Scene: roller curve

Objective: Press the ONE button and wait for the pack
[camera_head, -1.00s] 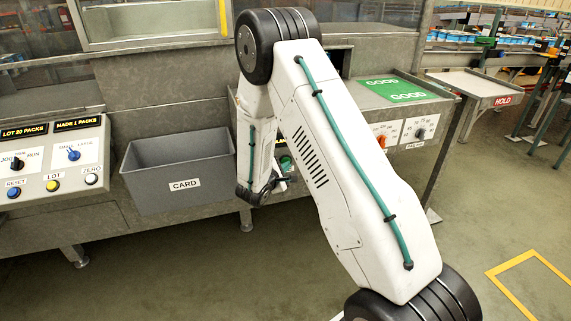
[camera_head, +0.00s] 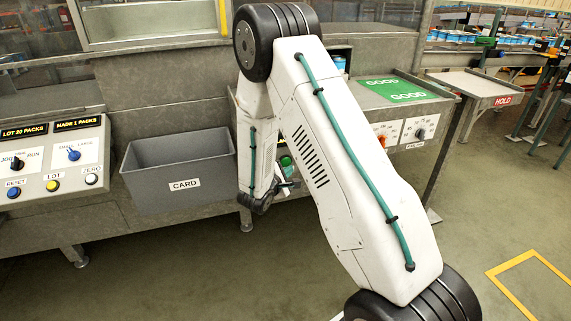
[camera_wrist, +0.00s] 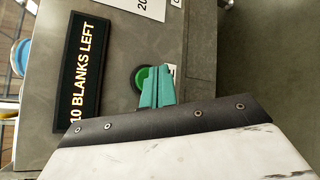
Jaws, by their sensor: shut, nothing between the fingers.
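A round green button (camera_wrist: 141,79) with a dark rim sits on the grey panel in the wrist view; its label is mostly hidden. It also shows in the head view (camera_head: 285,160), partly behind my arm. My gripper (camera_wrist: 158,82), with teal fingers, is shut and empty. Its tips overlap the button's edge in the wrist view; I cannot tell whether they touch it. A blue-and-white pack (camera_head: 339,63) shows in the dark opening behind my arm, at the back of the table with the green GOOD mat (camera_head: 397,89).
A "10 BLANKS LEFT" display (camera_wrist: 83,72) is beside the button. A grey CARD bin (camera_head: 178,172) hangs left of my arm. A control panel (camera_head: 50,160) at far left reads MADE 1 PACKS. A HOLD table (camera_head: 475,84) stands at right. The floor in front is clear.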

